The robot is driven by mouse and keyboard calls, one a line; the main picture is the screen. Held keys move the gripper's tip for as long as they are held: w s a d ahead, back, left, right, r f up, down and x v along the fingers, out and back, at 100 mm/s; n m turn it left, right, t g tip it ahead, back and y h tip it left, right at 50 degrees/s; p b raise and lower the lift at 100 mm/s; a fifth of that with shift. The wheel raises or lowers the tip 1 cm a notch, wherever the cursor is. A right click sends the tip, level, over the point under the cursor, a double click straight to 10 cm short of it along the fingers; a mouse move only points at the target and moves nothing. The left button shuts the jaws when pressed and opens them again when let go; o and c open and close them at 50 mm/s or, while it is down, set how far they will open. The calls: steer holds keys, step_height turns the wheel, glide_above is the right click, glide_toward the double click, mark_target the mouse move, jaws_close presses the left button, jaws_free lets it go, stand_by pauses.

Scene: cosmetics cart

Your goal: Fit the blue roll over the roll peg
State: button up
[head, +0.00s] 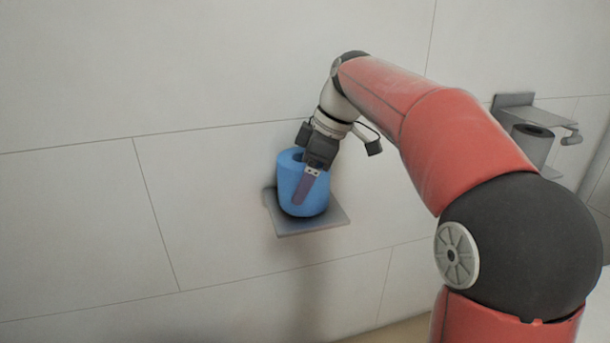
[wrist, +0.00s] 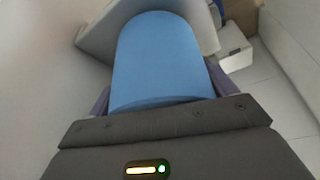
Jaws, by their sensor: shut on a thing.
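The blue roll (head: 288,185) stands upright at the small grey wall shelf (head: 328,221), with its dark core hole facing up. Whether its base touches the shelf is not clear. My gripper (head: 304,187) comes from above right and is shut on the blue roll, one purple finger showing along its near side. In the wrist view the blue roll (wrist: 160,60) fills the space between the fingers, with the grey shelf (wrist: 97,32) behind it. At the right, a grey wall holder (head: 545,115) has a bar with an upturned end, perhaps the roll peg.
The tiled wall is bare between the shelf and the holder, apart from my red arm crossing in front. In the wrist view a white box-like thing (wrist: 235,48) lies beyond the shelf, on the right.

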steer(key=shift+f, duration=0.3)
steer(key=o, duration=0.9)
steer(key=p+v, duration=0.1)
steer(key=v, duration=0.6)
steer(key=shift+d+r, duration=0.15)
steer(key=shift+r, duration=0.25)
steer(key=shift+s+d, duration=0.1)
